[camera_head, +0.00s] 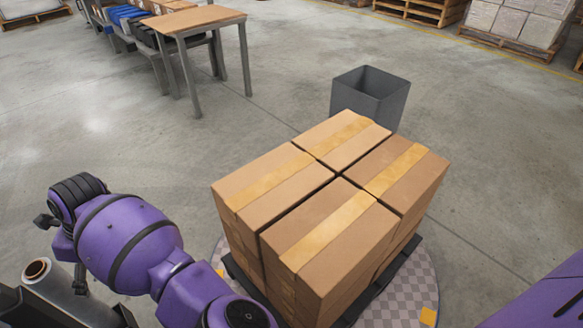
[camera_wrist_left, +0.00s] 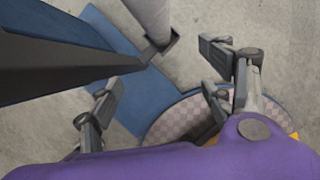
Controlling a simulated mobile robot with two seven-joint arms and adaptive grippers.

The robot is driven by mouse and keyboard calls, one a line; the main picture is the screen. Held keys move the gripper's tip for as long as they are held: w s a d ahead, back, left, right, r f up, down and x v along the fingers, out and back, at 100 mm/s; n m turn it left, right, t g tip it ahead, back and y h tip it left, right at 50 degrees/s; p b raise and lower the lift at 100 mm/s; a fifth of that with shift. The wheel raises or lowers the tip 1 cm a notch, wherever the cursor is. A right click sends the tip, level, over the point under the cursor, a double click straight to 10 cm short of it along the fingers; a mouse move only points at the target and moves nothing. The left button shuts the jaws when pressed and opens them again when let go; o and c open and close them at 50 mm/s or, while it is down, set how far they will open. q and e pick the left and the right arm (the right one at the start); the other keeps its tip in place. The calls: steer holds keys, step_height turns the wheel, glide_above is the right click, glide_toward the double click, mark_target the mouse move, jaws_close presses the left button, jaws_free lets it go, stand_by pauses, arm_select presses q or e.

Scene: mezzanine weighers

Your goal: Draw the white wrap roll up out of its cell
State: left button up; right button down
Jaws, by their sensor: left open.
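At the lower left of the head view, a grey, shiny roll (camera_head: 37,269) with a brown core shows its end beside dark grey framing. Most of its length and any cell are cut off or unclear. My left gripper (camera_head: 62,250) is open, with its fingers near the roll's end and apparently empty. In the left wrist view the left gripper (camera_wrist_left: 158,95) has its fingers spread with nothing between them. A pale cylinder (camera_wrist_left: 148,14) ends in a dark bracket beyond the fingers; I cannot tell whether it is the roll. My right gripper is out of view.
Taped cartons (camera_head: 330,240) stand stacked on a dark pallet over a checkered round plate (camera_head: 405,295). A grey bin (camera_head: 370,95) is behind them. A wooden-topped table (camera_head: 195,18) stands further back. Dark beams (camera_wrist_left: 50,55) lie left in the wrist view. Open floor lies between.

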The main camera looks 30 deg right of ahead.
mark_target(43, 268)
arm_select(q)
steer(key=w+a, duration=0.1)
steer(key=a, duration=0.2)
steer(key=w+a+b, duration=0.1)
steer(key=a, duration=0.3)
steer(key=w+a, duration=0.1)
steer(key=a, duration=0.2)
steer(key=shift+w+a+b, duration=0.15)
steer(key=shift+w+b, duration=0.1)
steer(key=shift+b, duration=0.05)
steer(key=shift+b+x, duration=0.65)
steer(key=shift+x, duration=0.95)
steer(key=shift+w+a+r, duration=0.1)
steer(key=shift+a, duration=0.15)
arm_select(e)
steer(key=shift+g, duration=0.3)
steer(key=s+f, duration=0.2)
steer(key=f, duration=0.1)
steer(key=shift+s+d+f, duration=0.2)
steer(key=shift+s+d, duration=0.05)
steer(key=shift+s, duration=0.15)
arm_select(q)
steer(key=shift+c, duration=0.2)
